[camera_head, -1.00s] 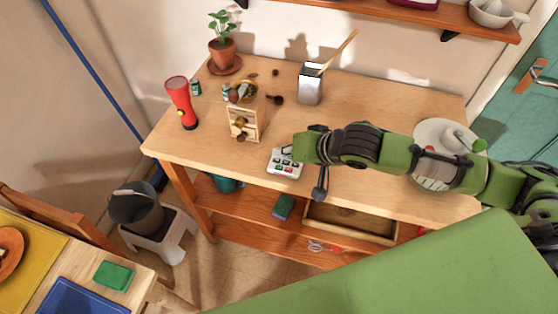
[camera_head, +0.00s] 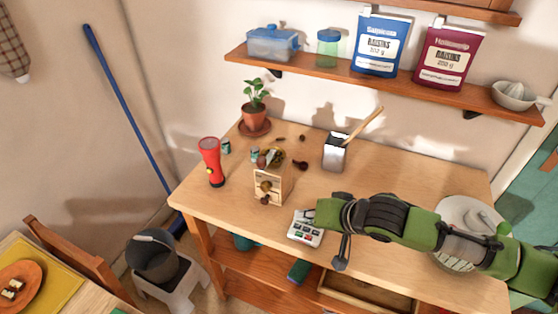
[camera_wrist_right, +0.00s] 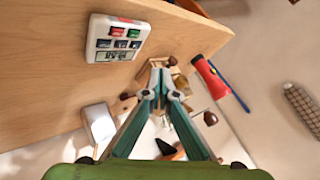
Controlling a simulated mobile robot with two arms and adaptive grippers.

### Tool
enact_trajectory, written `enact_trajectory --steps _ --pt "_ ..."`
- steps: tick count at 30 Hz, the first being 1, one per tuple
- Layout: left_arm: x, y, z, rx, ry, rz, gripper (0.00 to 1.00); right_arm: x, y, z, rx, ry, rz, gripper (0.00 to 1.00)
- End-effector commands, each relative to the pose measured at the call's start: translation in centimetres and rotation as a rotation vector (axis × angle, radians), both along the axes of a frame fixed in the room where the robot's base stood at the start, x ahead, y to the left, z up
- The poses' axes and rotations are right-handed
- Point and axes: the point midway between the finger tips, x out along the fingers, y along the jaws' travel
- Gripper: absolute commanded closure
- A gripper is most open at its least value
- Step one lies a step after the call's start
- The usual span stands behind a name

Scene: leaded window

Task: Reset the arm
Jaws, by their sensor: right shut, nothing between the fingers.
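My right arm, green and black, reaches in from the right over the wooden workbench (camera_head: 400,190) in the head view. Its gripper (camera_head: 310,214) is at the back edge of a white keypad device (camera_head: 304,231) with coloured buttons; I cannot tell if they touch in this view. In the right wrist view the two fingers of the gripper (camera_wrist_right: 161,78) meet at their tips with nothing between them. The keypad device (camera_wrist_right: 117,40) is apart from the fingers there, up and to the left. My left gripper is in neither view.
A small wooden dispenser (camera_head: 268,187), a red flashlight (camera_head: 210,160), a potted plant (camera_head: 255,100) and a metal holder (camera_head: 335,153) stand on the bench. A white plate (camera_head: 462,212) lies beneath my arm. A wall shelf (camera_head: 350,75) carries bags and containers.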

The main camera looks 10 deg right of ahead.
Motion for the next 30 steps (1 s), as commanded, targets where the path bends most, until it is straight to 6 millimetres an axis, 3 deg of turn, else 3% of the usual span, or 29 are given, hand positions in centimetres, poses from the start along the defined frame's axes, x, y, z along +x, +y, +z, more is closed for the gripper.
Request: enact_trajectory --steps 5,8,12,16,20,30 --pt "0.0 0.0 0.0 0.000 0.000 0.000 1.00 -0.4 0.5 -0.2 -0.006 -0.002 0.014 1.00" --pt "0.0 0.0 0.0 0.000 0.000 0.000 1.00 -1.5 2.1 -0.8 -0.031 -0.015 0.061 1.00" --pt "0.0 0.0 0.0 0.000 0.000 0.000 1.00 -4.2 4.8 -1.7 -0.102 -0.051 0.158 1.00" --pt "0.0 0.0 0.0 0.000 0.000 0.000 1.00 -6.8 5.4 -2.7 -0.193 -0.070 0.214 1.00" --pt "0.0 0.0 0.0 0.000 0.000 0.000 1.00 -9.7 4.1 -4.2 -0.294 -0.045 0.237 1.00" --pt "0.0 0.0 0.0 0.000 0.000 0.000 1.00 -19.0 -2.5 -8.4 -0.513 0.171 0.267 1.00"
